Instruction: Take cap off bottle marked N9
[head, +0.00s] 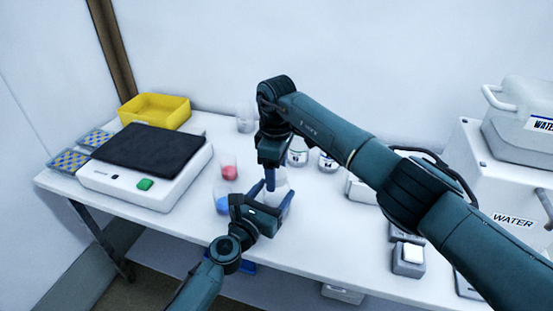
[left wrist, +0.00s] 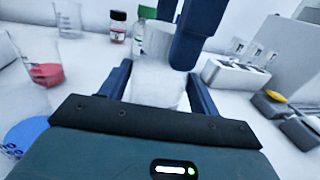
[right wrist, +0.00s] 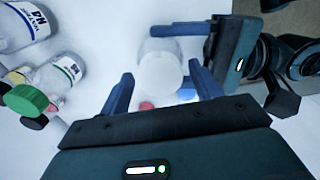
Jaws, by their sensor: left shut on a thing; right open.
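A pale, clear-to-white bottle (head: 277,194) stands at the front of the bench; its label is not readable. My left gripper (head: 272,192) is shut on the bottle's body, which also shows between its fingers in the left wrist view (left wrist: 157,85). My right gripper (head: 269,178) is open and points down from above. In the right wrist view, the round white top (right wrist: 169,76) lies beyond and between its spread fingers. I cannot tell whether they touch it. Other bottles include one marked N4 (right wrist: 22,25) and one with a green cap (right wrist: 30,100).
Beakers with red (head: 229,172) and blue (head: 222,204) contents stand close left of the bottle. A hot plate-like device (head: 143,188) and yellow bin (head: 155,109) are farther left. A white rack with vials (left wrist: 234,76) and white WATER containers (head: 525,125) are on the right.

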